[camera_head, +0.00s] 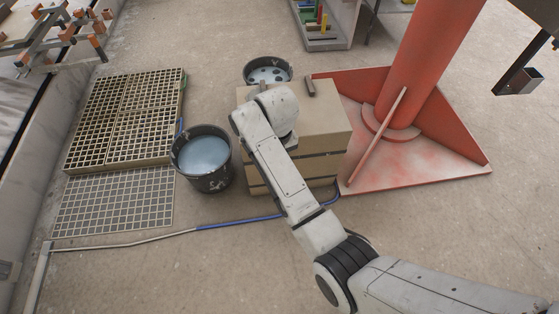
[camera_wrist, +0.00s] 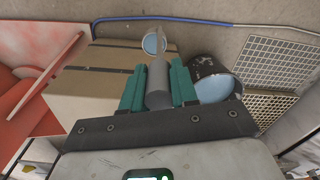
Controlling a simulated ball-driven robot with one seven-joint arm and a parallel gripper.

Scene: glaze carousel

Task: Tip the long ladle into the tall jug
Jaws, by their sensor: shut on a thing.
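My gripper (camera_wrist: 158,92) shows in the wrist view with two teal fingers. It is shut on the grey handle of the long ladle (camera_wrist: 157,74). Beyond the fingers, at the handle's far end, is a round cup with pale blue inside, which looks like the ladle's bowl (camera_wrist: 153,42). In the head view my arm hides the gripper, and I cannot make out the ladle there. I cannot pick out a tall jug for certain in either view.
A black bucket of pale blue liquid (camera_head: 203,158) stands left of a cardboard box (camera_head: 318,128). Another dark bucket (camera_head: 267,70) stands behind the box. A red column base (camera_head: 440,160) is on the right. Grates (camera_head: 125,115) lie left, and a blue hose (camera_head: 240,222) crosses the floor.

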